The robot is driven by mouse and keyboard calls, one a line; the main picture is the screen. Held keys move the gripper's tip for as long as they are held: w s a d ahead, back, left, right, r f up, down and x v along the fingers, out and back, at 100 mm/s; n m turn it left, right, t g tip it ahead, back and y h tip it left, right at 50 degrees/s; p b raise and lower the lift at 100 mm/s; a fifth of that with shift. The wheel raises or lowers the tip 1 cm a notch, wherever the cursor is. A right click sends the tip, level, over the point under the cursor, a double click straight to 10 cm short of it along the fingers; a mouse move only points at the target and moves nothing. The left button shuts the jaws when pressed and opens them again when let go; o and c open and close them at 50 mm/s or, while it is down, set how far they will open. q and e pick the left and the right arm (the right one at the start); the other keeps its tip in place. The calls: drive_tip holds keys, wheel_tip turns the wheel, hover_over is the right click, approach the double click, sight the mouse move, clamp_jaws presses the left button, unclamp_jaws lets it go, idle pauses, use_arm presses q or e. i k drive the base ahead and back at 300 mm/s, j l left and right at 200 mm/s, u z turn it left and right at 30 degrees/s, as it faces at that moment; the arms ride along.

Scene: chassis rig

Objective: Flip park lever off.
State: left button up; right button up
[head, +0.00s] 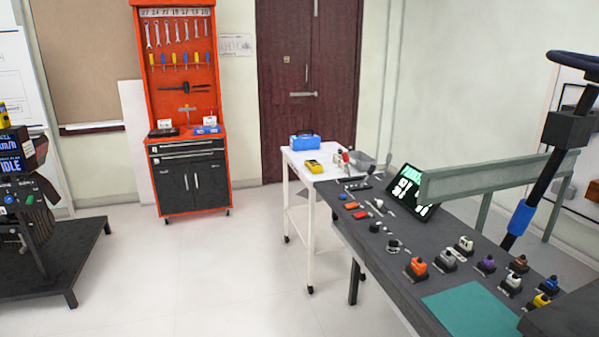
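A dark control bench (400,268) stands at the right with several switches, knobs and small levers on it. A dark display (408,195) with glowing digits stands tilted at its back edge. I cannot tell which control is the park lever; labels are too small to read. Neither of my grippers is in view.
A white cart (312,220) with a blue box (304,141) and a yellow device (314,166) stands beyond the bench. A red tool cabinet (188,185) stands against the back wall. Another dark rig (88,250) is at the left. Floor between is clear.

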sight(346, 156)
drive_tip(key=i+j+z, duration=0.45)
drive_tip(key=i, duration=0.25)
drive_tip(key=i+j, duration=0.4)
drive_tip(key=i+j+z, duration=0.15)
drive_tip(key=i+j, duration=0.6)
drive_tip(key=j, duration=0.25)
drive_tip(key=i+j+z, duration=0.15)
drive_tip(key=i+j, duration=0.25)
drive_tip(key=j, duration=0.1)
